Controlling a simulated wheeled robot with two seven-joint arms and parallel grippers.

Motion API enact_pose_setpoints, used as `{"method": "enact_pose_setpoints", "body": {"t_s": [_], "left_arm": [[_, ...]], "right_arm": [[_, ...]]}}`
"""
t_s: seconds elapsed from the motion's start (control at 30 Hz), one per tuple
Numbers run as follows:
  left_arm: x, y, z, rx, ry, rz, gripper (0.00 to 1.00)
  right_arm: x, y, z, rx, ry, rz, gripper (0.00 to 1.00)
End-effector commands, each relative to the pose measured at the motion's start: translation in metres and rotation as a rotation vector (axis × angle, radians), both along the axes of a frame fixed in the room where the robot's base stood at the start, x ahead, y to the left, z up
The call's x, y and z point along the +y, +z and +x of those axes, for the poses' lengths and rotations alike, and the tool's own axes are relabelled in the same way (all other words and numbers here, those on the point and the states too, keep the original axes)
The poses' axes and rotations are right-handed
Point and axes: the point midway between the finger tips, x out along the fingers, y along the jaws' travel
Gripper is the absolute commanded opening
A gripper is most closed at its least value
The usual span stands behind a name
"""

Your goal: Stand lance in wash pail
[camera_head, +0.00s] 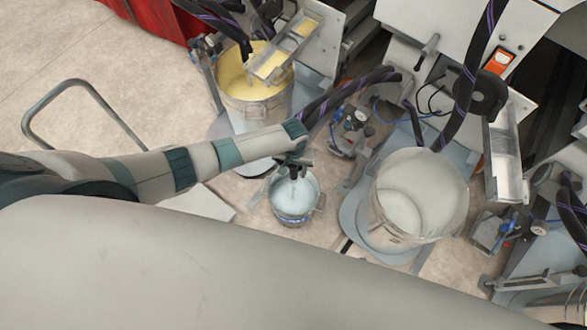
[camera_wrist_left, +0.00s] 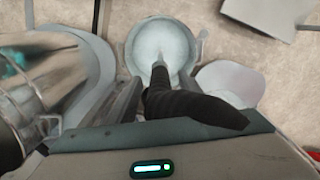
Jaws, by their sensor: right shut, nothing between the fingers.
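The wash pail (camera_head: 294,212) is a small metal pail of pale blue-white liquid on the floor, near the middle of the head view. It also shows at the top of the left wrist view (camera_wrist_left: 134,52). My left gripper (camera_head: 293,162) is directly above the pail. It appears shut on the lance (camera_wrist_left: 168,97), a dark handle with a thin grey tip. The lance (camera_head: 294,172) points down into the pail's mouth, roughly upright. I cannot tell whether its tip touches the bottom. My right gripper is out of view.
A large pail of yellow paint (camera_head: 255,108) stands behind to the left. A large pail with whitish contents (camera_head: 384,230) stands close on the right. A black hose (camera_head: 345,92) runs beside my gripper. Machine stands crowd the back and right. The floor at left is mostly clear.

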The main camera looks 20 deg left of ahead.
Motion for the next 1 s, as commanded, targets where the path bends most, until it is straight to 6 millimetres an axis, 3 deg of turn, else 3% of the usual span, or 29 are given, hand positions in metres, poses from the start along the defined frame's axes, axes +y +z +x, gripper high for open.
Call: {"method": "enact_pose_setpoints", "body": {"t_s": [0.67, 1.0], "left_arm": [[0.001, 0.0, 0.0, 0.001, 0.0, 0.002, 0.47], [0.001, 0.067, 0.0, -0.002, -0.001, -0.001, 0.47]], "right_arm": [[-0.01, 0.001, -0.007, 0.066, -0.009, -0.021, 0.0], [0.0, 0.011, -0.001, 0.003, 0.0, -0.001, 0.0]]}}
